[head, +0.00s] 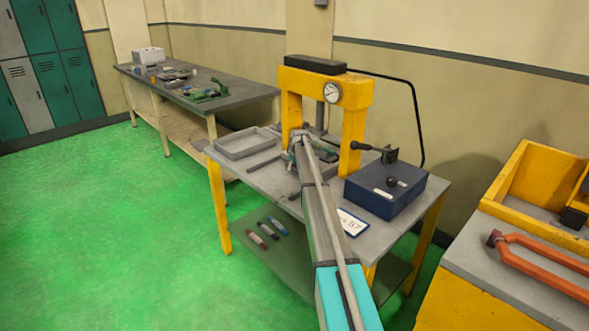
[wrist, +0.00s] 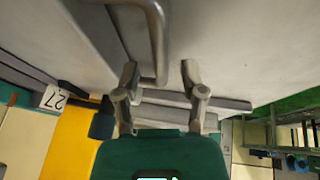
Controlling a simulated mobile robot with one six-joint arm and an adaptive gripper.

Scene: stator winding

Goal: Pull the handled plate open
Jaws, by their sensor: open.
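The bent grey bar handle (wrist: 158,36) shows in the wrist view. It comes down from the top edge, and its lower end lies between my fingers. My gripper (wrist: 159,68) is open, with one finger on each side of that end; I cannot tell if either touches it. A broad pale grey surface (wrist: 235,45) lies behind; whether it is the handled plate is unclear. In the head view my gripper (head: 298,148) is at the base of the yellow press (head: 357,95), and my arm hides much of the handle area there.
The press stands on a grey table (head: 265,183) with an empty grey tray (head: 246,143) at left and a blue control box (head: 385,187) at right. A numbered card (head: 352,222) lies near the front. Green floor (head: 120,220) is open at left.

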